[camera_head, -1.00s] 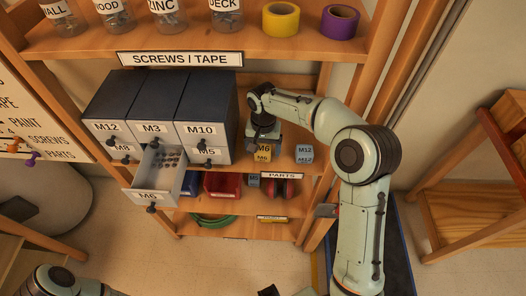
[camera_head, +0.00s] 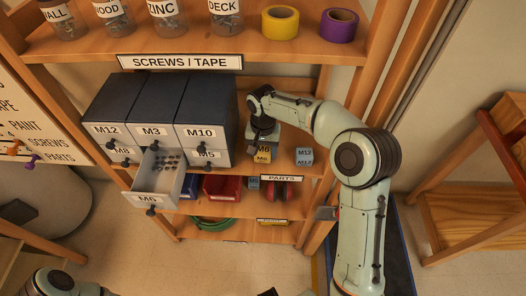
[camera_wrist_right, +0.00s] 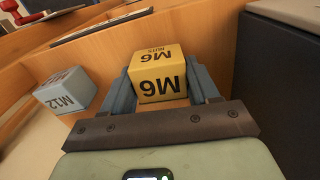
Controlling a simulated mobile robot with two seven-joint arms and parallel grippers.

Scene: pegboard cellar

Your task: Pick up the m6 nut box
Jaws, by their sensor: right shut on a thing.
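The m6 nut box is a small yellow box marked "M6" (camera_head: 263,154) at the middle shelf, right of the dark drawer cabinets. In the right wrist view the yellow box (camera_wrist_right: 159,80) sits between the two grey fingers, its "M6 NUTS" lettering upside down. My right gripper (camera_head: 262,137) reaches down from above and is shut on the box. Whether the box still touches the shelf I cannot tell.
A grey-blue M12 box (camera_head: 304,156) stands just right of the yellow box. Dark drawer cabinets (camera_head: 207,105) stand close on its left, with an M6 drawer (camera_head: 152,199) pulled out holding small parts. The upper shelf (camera_head: 215,46) overhangs with jars and tape rolls.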

